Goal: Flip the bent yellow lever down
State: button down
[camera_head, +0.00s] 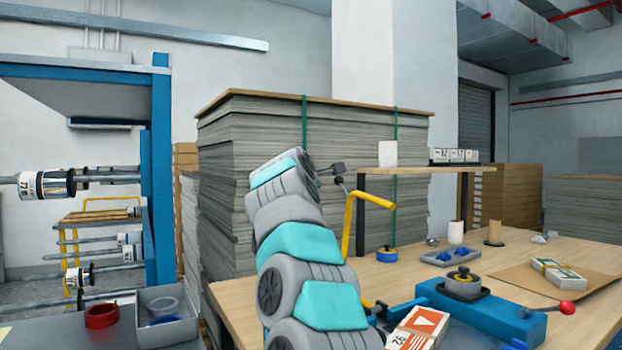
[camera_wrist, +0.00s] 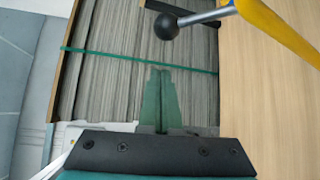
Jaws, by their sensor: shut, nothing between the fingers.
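The bent yellow lever (camera_head: 349,225) rises upright behind my arm at the bench's left side, its top arm bent to the right. A thin grey rod with a black ball knob (camera_head: 338,180) sticks up from its bend. In the wrist view the knob (camera_wrist: 166,26) and part of the yellow lever (camera_wrist: 280,30) show at the top. My gripper (camera_head: 338,168) is shut and empty, close to the knob in the head view. In the wrist view my gripper's fingertips (camera_wrist: 160,70) point toward the knob, with a gap between.
A strapped sheet stack (camera_head: 255,140) stands behind my arm. A blue rack (camera_head: 160,170) with rods is at left.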

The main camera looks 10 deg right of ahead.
jog(key=shift+s+d+r, duration=0.2)
jog(key=shift+s+d, duration=0.4)
jog(key=shift+d, duration=0.05)
jog(key=shift+s+d+r, duration=0.15)
jog(key=shift+s+d, duration=0.4)
jog(key=shift+d, duration=0.1)
jog(key=shift+b, duration=0.35)
